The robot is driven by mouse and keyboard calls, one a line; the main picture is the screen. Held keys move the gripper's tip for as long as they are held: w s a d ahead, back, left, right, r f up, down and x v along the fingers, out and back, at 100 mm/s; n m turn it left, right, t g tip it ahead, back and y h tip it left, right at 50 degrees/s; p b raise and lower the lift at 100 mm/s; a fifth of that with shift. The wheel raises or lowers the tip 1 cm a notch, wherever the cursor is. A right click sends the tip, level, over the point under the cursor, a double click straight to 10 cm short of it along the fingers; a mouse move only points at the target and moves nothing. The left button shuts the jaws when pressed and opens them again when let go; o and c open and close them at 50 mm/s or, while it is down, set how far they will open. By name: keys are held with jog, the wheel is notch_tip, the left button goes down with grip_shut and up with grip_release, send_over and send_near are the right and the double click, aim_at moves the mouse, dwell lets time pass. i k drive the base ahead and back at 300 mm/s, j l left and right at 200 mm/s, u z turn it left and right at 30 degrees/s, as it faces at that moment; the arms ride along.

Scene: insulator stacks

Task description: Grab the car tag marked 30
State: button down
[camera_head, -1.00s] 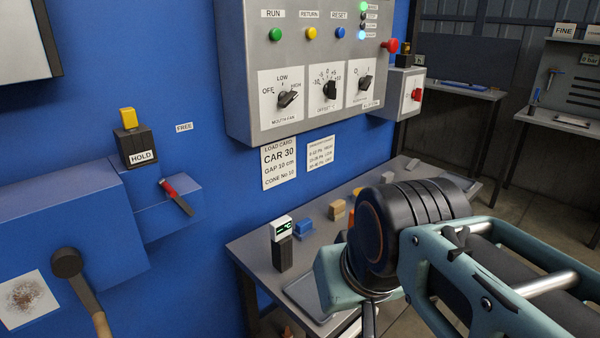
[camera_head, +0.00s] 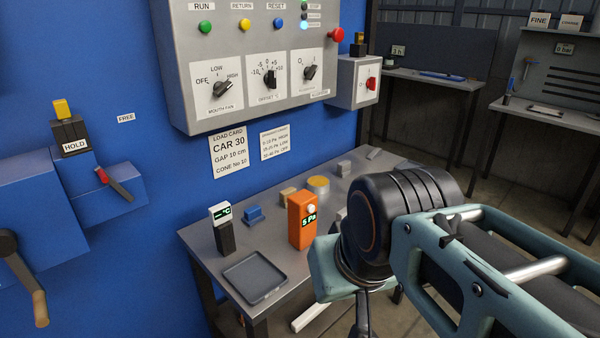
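No car tag marked 30 can be made out in this view. A load card (camera_head: 229,150) on the blue wall reads CAR 30, GAP 10 cm, CONE No 10. My gripper (camera_head: 362,314) is mostly hidden below and behind my dark wrist joint. Only a dark part of it shows, over the front right of the grey table (camera_head: 205,246), so its opening cannot be seen. I see nothing held in the visible part.
The table bears an empty dark tray (camera_head: 255,277), a black °C meter (camera_head: 224,232), an orange Pa meter (camera_head: 302,220), a blue block (camera_head: 253,215) and a yellow-topped round piece (camera_head: 318,186). A control panel (camera_head: 265,100) juts out above. A workbench (camera_head: 545,115) stands far right.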

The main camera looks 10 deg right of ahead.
aim_at(340, 214)
jog(key=k+l, duration=0.1)
jog(key=l, duration=0.25)
jog(key=k+l, duration=0.1)
jog(key=l, duration=0.2)
jog(key=k+l, duration=0.1)
jog(key=l, duration=0.25)
jog(key=k+l, duration=0.1)
jog(key=l, duration=0.25)
